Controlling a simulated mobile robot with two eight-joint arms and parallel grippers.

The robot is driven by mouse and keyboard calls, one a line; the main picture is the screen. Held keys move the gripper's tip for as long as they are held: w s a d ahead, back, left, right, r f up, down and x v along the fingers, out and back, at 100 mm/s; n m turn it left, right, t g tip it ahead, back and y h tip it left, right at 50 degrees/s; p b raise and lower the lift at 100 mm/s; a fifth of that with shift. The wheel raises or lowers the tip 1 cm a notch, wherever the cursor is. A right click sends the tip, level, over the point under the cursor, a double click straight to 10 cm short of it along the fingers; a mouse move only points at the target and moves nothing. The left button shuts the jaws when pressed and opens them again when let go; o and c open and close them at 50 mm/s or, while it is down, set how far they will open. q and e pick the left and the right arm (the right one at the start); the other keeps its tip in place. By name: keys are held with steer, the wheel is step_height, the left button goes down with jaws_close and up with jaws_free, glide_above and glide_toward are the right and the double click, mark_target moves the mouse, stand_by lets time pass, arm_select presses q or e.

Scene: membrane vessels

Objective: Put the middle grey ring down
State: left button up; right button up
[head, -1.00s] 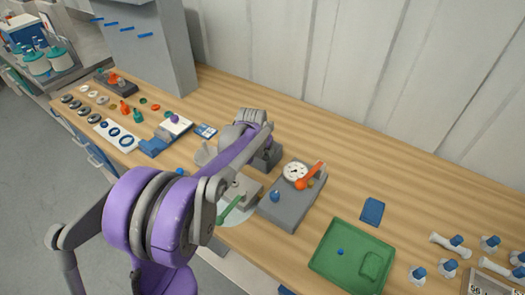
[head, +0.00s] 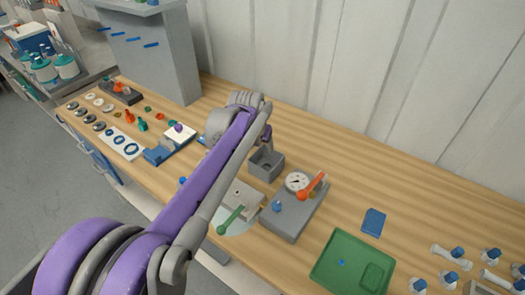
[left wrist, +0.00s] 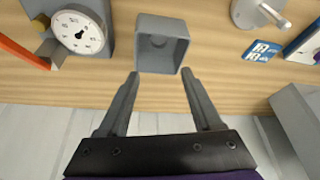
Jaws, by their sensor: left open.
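My left gripper (head: 266,143) is open, with nothing between its fingers, above the back edge of a small grey open box (head: 266,166). In the left wrist view the two fingers (left wrist: 161,73) point toward the box (left wrist: 171,62), apart from each other. A round shape (left wrist: 155,42) shows on the box floor; I cannot tell whether it is a ring. Several grey rings (head: 90,118) lie in a row at the bench's far left; I cannot tell which is the middle one. My right gripper is not in view.
Right of the box stands a grey gauge block (head: 292,214) with an orange lever (head: 312,185). A plate with a green handle (head: 230,218) is in front. A green tray (head: 325,262) lies at right. The bench behind the box is clear up to the wall.

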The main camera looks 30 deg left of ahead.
arm_select(q)
steer(key=s+d+f, duration=0.2)
steer(key=s+d, duration=0.2)
steer(key=s, duration=0.3)
steer(key=s+d+f+m, duration=0.1)
steer(key=s+d+f, duration=0.2)
steer(key=s+d, duration=0.2)
steer(key=s+d+f+m+t, duration=0.1)
steer(key=s+d+f, duration=0.2)
steer(key=s, duration=0.7)
steer(key=shift+s+d+h, duration=0.2)
steer(key=shift+d, duration=0.35)
steer(key=shift+s+d+h, duration=0.2)
steer(key=shift+d, duration=0.3)
steer(key=shift+c, duration=0.2)
